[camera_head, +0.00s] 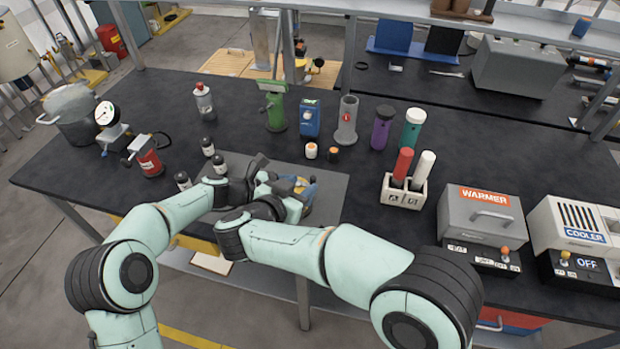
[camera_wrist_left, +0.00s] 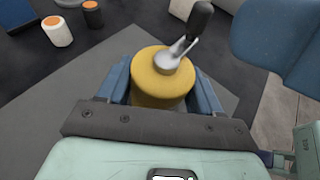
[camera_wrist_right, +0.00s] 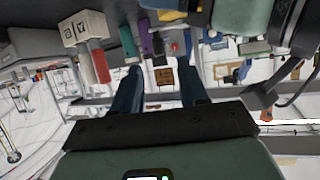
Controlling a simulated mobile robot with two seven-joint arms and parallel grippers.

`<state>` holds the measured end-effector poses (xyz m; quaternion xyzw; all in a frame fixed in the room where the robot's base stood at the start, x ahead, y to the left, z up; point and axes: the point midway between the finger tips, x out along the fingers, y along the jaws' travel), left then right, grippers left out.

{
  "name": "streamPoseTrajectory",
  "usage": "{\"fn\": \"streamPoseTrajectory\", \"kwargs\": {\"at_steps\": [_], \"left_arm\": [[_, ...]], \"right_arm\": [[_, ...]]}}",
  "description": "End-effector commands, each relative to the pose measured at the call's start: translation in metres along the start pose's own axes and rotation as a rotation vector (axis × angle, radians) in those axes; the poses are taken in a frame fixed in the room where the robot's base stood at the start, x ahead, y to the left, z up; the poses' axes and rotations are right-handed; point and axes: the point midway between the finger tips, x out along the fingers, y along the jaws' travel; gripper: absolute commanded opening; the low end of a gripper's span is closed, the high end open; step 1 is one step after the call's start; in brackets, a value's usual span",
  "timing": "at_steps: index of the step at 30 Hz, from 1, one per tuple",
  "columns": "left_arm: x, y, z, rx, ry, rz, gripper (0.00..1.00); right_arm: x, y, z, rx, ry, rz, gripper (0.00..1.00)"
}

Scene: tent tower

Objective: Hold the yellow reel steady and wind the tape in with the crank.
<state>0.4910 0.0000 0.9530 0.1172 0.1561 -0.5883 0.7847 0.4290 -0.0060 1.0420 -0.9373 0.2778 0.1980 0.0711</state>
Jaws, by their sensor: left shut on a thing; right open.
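The yellow reel (camera_wrist_left: 158,88) stands upright on a grey mat, seen from above in the left wrist view. A grey metal crank (camera_wrist_left: 172,58) sits on its top and ends in a black knob (camera_wrist_left: 200,18). My left gripper (camera_wrist_left: 163,92) is shut on the reel, one blue finger on each side. My right gripper (camera_head: 300,190) is close by in the head view, where the arms largely hide the reel. In the right wrist view its blue fingers (camera_wrist_right: 160,85) are apart with nothing between them. The tape cannot be made out.
A white jar (camera_head: 311,151) and a black jar (camera_head: 333,153) with orange lids stand just behind. Dark bottles (camera_head: 207,147) stand to the left. A holder with red and white tubes (camera_head: 403,196) and the warmer box (camera_head: 480,214) are to the right, with bare black bench between.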

Motion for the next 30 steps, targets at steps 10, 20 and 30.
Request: {"fn": "streamPoseTrajectory", "kwargs": {"at_steps": [10, 20, 30], "left_arm": [[0.0, 0.0, 0.0, 0.0, 0.0, -0.001, 0.14], [0.0, 0.0, 0.0, 0.0, -0.001, 0.0, 0.14], [0.0, 0.0, -0.001, -0.001, 0.001, 0.0, 0.95]], "right_arm": [[-0.036, 0.0, 0.0, 0.0, 0.001, 0.0, 0.43], [-0.036, 0.0, 0.0, 0.0, 0.001, 0.0, 0.43], [-0.036, 0.0, 0.0, 0.0, 0.001, 0.0, 0.43]]}}
